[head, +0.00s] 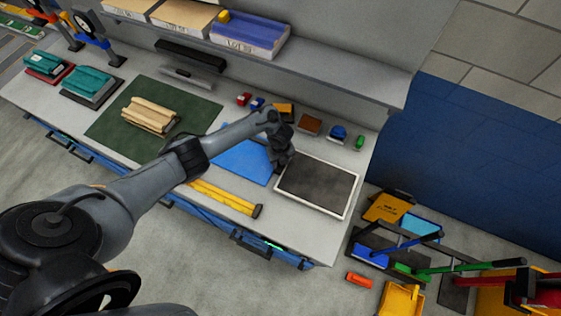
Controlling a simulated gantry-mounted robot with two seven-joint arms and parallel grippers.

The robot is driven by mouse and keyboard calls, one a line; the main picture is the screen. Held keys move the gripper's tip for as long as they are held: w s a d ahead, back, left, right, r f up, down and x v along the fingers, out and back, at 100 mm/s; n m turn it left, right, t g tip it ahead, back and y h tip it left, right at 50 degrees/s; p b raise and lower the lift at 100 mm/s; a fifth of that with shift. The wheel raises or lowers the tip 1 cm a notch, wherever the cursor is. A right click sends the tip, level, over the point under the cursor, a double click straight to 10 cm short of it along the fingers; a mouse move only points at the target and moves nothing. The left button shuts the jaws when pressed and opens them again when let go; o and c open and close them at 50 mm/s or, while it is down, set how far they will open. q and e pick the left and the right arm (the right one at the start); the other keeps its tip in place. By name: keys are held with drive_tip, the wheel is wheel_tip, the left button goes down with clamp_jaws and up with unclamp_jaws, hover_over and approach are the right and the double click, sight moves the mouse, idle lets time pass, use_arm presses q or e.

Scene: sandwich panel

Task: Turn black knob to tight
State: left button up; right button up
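I cannot make out for certain a black knob or any "tight" marking in the head view. My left arm comes in from the lower left and reaches over the bench. Its gripper (283,158) is small and dark, between the blue sheet and the grey framed panel. Its fingers are too small to tell whether they are open or shut, and I see nothing clearly held. My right gripper is not in view.
The bench holds a blue sheet (240,160), a dark grey panel with a white frame (318,186), a yellow bar (222,195) and a green mat (110,130) under beige blocks (150,114). Several small coloured items line the back. Tools and bins stand on the floor at right.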

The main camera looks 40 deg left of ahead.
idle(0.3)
use_arm(q)
drive_tip(key=o, duration=1.1)
drive_tip(key=shift+c, duration=0.2)
wheel_tip(320, 180, up, 11)
drive_tip(key=p, duration=0.1)
drive_tip(key=shift+p, duration=0.4)
drive_tip(key=shift+f, duration=0.15)
